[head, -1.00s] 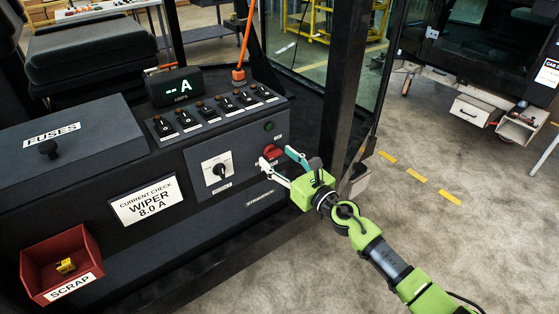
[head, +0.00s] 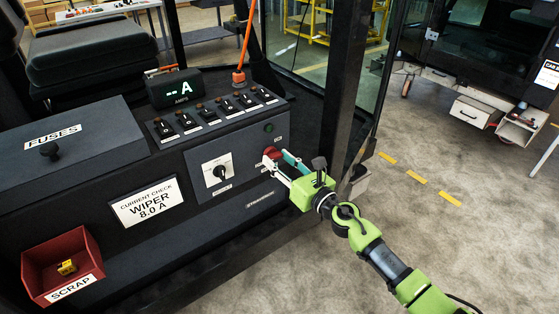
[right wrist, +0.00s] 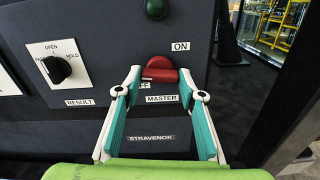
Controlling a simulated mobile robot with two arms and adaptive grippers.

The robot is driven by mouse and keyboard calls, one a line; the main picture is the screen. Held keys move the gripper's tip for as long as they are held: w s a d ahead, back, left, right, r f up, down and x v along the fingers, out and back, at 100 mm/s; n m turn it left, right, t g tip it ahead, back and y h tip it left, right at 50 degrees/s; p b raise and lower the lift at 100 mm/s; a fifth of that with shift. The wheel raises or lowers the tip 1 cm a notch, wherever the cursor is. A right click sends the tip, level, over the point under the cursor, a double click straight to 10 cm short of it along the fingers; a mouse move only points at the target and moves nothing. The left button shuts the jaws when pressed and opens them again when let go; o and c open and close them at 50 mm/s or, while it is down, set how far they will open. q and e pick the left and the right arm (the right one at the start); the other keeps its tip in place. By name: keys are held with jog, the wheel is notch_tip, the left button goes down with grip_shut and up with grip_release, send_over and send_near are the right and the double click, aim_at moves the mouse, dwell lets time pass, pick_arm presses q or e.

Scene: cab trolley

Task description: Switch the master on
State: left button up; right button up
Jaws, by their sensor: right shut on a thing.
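The red master switch (head: 270,153) sits on the front face of the dark console. In the right wrist view its red knob (right wrist: 160,72) lies above the MASTER label, with ON at its upper right and a partly hidden OFF label at its lower left. The knob's grip bar looks about level. My right gripper (head: 275,160) is shut on the knob, one finger at each side, as the right wrist view shows (right wrist: 160,84). The lamp (right wrist: 156,9) above the switch is dark green. My left gripper is not in view.
A black selector knob (head: 219,172) on a white plate is left of the switch. A row of toggles (head: 208,114) and an amps display (head: 175,87) showing "A" stand above. A red scrap bin (head: 60,262) is at lower left. A dark post (head: 345,90) rises right of the console.

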jog(key=m+p, duration=0.1)
jog(key=m, duration=0.7)
jog(key=shift+p, duration=0.4)
jog(key=m+p, duration=0.1)
jog(key=m, duration=0.3)
jog(key=shift+m, duration=0.3)
jog(key=shift+m+p, duration=0.55)
jog(key=shift+m, duration=1.25)
jog(key=shift+f, duration=0.1)
jog(key=o, duration=1.1)
jog(key=v, duration=1.2)
